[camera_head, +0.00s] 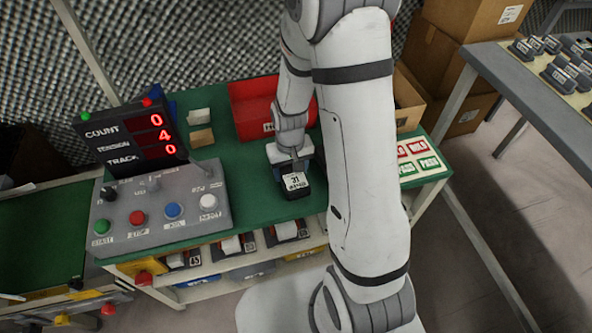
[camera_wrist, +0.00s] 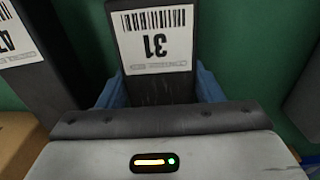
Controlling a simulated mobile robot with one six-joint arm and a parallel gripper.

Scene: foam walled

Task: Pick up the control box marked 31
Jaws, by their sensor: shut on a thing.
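The control box marked 31 (camera_wrist: 152,75) is dark with a white label that bears a barcode and the number 31. In the wrist view it stands upside down at the top middle, between two blue fingers. In the head view the box (camera_head: 296,183) is on or just above the green bench top, near its front edge. My gripper (camera_head: 290,160) is shut on it from above; the wrist view shows the gripper (camera_wrist: 160,93) with a finger on each side of the box. I cannot tell whether the box touches the bench.
A dark box with a label ending in 7 (camera_wrist: 30,60) stands close by at the left of the wrist view. A button panel (camera_head: 160,210) and a red display (camera_head: 133,140) are at the left of the bench. A red bin (camera_head: 255,105) is behind. Pass and hold cards (camera_head: 418,158) lie right.

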